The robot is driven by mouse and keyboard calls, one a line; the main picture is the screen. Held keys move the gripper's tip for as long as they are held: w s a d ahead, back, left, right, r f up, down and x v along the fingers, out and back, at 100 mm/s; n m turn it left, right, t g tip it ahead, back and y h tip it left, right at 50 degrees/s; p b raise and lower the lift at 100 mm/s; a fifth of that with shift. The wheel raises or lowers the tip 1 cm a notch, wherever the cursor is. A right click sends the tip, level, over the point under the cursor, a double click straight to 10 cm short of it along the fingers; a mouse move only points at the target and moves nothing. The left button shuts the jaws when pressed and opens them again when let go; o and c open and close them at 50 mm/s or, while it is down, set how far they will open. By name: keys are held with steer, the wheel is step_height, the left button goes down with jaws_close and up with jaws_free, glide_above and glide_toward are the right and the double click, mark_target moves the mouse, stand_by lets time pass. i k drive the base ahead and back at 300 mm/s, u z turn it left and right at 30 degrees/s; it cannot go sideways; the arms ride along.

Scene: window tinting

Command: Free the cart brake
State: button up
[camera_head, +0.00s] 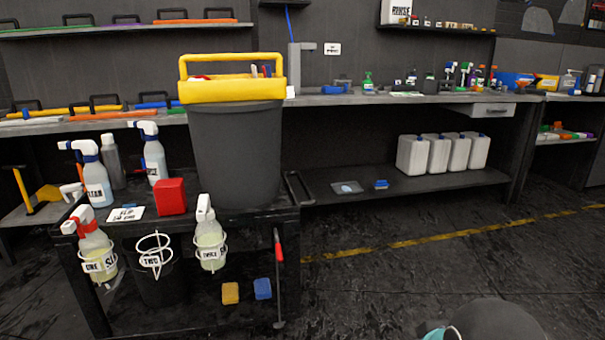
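The dark cart (245,226) stands at the left, with a flat top, a lower shelf and a black handle (300,190) at its right end. A thin upright rod with a red grip (278,247) is at the cart's right front corner and reaches down near the floor. It looks like the brake lever, but whether it is engaged I cannot tell. The cart's wheels are not clearly visible.
The cart carries a grey bin (235,150) with a yellow caddy (232,90), spray bottles (93,175) and a red block (171,196). A workbench (330,100) runs behind, with white jugs (412,156) on its lower shelf. Floor right of the cart looks clear.

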mark_target(280, 259)
steer(key=z, duration=0.05)
steer(key=k, duration=0.65)
steer(key=z, duration=0.55)
steer(key=i, duration=1.45)
steer(key=u, duration=0.6)
